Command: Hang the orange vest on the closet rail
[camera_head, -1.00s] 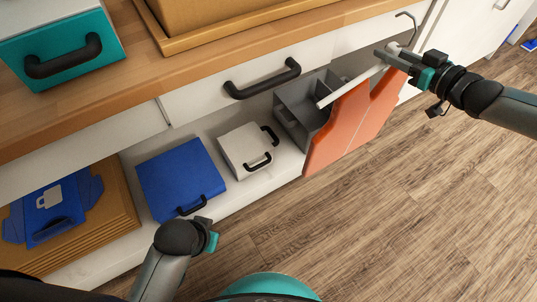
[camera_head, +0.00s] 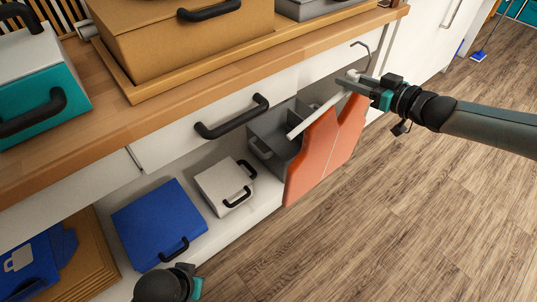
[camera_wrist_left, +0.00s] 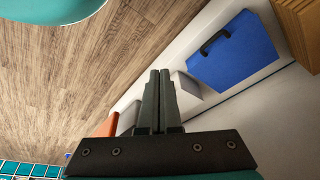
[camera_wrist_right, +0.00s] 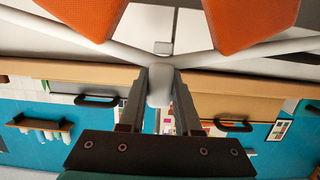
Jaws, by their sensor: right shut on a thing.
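The orange vest (camera_head: 318,160) hangs on a white hanger (camera_head: 309,120) with a grey hook (camera_head: 362,52) at its top. My right gripper (camera_head: 350,82) is shut on the hanger near its neck and holds the vest in front of the counter's lower shelf. In the right wrist view the fingers (camera_wrist_right: 160,90) close on the white middle of the hanger, with orange cloth (camera_wrist_right: 250,22) on both sides. My left gripper shows in the left wrist view (camera_wrist_left: 158,100), with its fingers together and nothing seen between them. The closet rail cannot be made out.
A blue box (camera_head: 160,222), a white box (camera_head: 225,186) and a grey bin (camera_head: 272,143) stand on the lower shelf. A wooden counter (camera_head: 110,120) with a cardboard box (camera_head: 185,45) and a teal box (camera_head: 45,100) is above. Open floor (camera_head: 430,220) lies to the right.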

